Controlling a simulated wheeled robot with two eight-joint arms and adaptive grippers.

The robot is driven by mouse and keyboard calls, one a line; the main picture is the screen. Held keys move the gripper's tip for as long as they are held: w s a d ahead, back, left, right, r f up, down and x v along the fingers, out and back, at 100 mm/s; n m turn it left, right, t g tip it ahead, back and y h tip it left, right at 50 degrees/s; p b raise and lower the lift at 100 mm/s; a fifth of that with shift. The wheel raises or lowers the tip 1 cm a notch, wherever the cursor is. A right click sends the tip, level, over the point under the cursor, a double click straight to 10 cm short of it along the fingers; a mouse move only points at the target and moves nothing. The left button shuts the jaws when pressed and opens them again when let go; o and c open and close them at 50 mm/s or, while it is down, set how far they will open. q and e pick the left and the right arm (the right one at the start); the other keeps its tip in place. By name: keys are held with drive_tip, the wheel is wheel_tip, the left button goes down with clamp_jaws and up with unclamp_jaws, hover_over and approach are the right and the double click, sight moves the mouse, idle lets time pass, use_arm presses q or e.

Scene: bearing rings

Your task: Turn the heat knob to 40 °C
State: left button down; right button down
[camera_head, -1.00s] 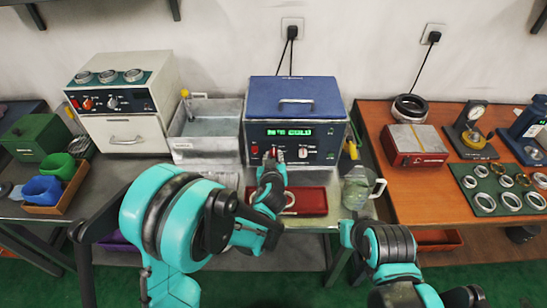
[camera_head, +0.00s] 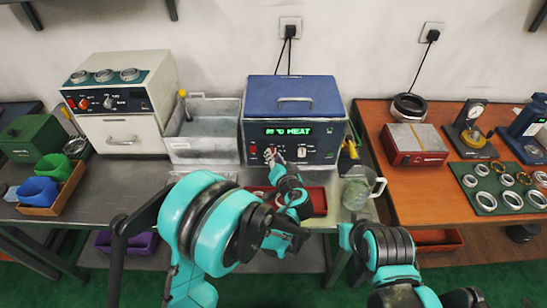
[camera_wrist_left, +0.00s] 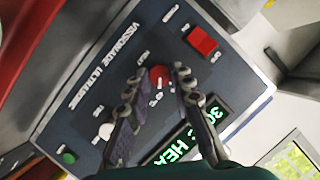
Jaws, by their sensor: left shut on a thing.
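The blue-lidded ultrasonic bath (camera_head: 294,115) stands on the metal bench against the wall. Its green display (camera_head: 288,131) reads HEAT; in the left wrist view the display (camera_wrist_left: 185,135) starts with 30. The heat knob (camera_wrist_left: 160,78) is a round red knob on the panel. My left gripper (camera_wrist_left: 158,80) is shut on it, one finger on each side; in the head view this gripper (camera_head: 273,158) reaches the panel's lower left and hides the knob. Only links of my right arm show, at the lower right; its gripper is not in view.
A red rocker switch (camera_wrist_left: 202,40) sits close to the knob, with a white knob (camera_wrist_left: 106,131) and green button (camera_wrist_left: 69,157) on the other side. A red tray (camera_head: 318,201) and glass jug (camera_head: 360,188) stand before the bath. A metal basin (camera_head: 202,148) is at left.

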use_arm(q)
drive_tip(key=shift+m+y, duration=0.4)
drive_tip(key=shift+m, duration=0.3)
drive_tip(key=c, duration=1.3)
unclamp_jaws()
drive_tip(key=v, duration=1.2)
drive_tip(key=shift+f, duration=0.25)
